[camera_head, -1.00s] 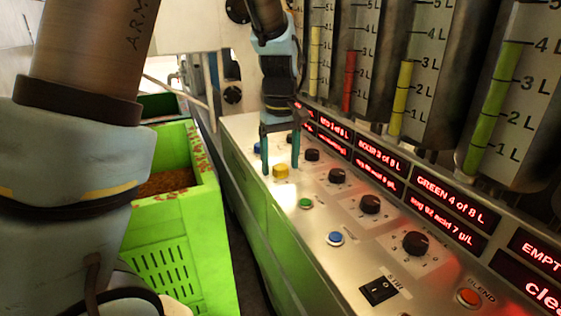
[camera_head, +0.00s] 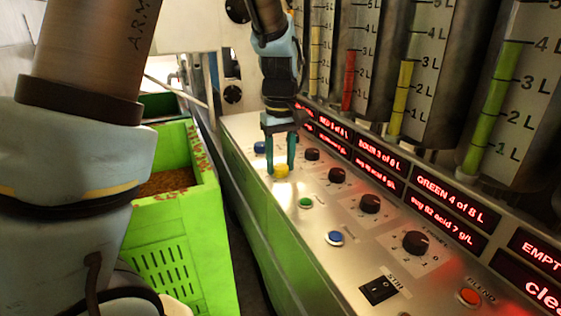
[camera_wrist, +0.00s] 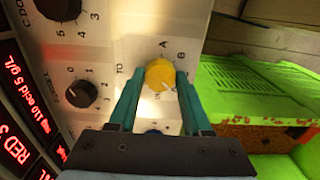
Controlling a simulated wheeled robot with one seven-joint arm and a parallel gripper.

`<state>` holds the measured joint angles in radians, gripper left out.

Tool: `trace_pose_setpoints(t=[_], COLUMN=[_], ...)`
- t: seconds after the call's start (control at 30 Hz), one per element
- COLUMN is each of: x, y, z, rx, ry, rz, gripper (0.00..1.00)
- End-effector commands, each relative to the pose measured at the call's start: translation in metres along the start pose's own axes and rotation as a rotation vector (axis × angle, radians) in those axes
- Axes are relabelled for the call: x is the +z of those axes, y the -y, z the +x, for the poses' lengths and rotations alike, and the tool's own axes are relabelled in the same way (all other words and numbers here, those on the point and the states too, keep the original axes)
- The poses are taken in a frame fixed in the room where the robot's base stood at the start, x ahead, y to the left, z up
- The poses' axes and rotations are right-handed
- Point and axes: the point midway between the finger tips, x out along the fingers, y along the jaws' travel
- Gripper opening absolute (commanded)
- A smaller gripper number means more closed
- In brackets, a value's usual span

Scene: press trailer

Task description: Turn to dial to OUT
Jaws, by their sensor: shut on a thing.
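The yellow dial (camera_head: 281,171) is on the far left part of the metal control panel (camera_head: 319,207). It also shows in the wrist view (camera_wrist: 160,74), with a pale pointer mark towards its lower right. Letters A and B are printed around it, and other lettering to its left is only partly readable. My gripper (camera_head: 280,164) reaches down over the dial, and its two green fingers are shut on the dial's sides. In the wrist view my gripper (camera_wrist: 160,90) has one finger on each side of the dial, partly covering the panel there.
A row of black knobs (camera_head: 337,176) runs along the panel beside the dial. Red displays (camera_head: 449,204) and graduated tanks (camera_head: 509,95) rise behind. A bright green crate (camera_head: 180,240) stands left of the panel.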

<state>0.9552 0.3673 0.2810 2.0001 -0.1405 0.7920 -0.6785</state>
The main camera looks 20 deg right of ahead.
Motion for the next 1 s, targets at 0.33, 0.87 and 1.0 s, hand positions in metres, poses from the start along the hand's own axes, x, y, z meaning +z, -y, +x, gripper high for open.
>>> trace_pose_setpoints(t=[0.33,0.87,1.0], x=[-0.0002,-0.0006,-0.0009], y=[0.0007,0.0005,0.0003], z=[-0.0004,-0.0012,-0.0012], rx=[-0.001,-0.001,0.000], ry=[0.001,0.001,0.000], rz=[0.022,0.379,0.496], gripper=[0.00,0.00,0.00])
